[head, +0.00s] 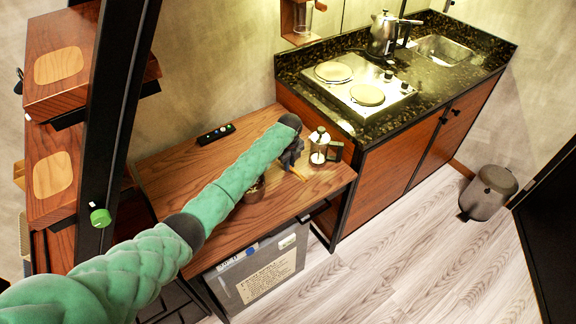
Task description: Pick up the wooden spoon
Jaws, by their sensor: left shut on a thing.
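The wooden spoon (299,174) shows as a short tan sliver just below my left gripper (293,160), over the wooden table (180,170). The left gripper is shut on the spoon. The arm and gripper hide most of the spoon, and I cannot tell whether it still touches the tabletop. My right gripper is not in view.
The counter (366,134) bounds the table's right side. The table's front right is clear.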

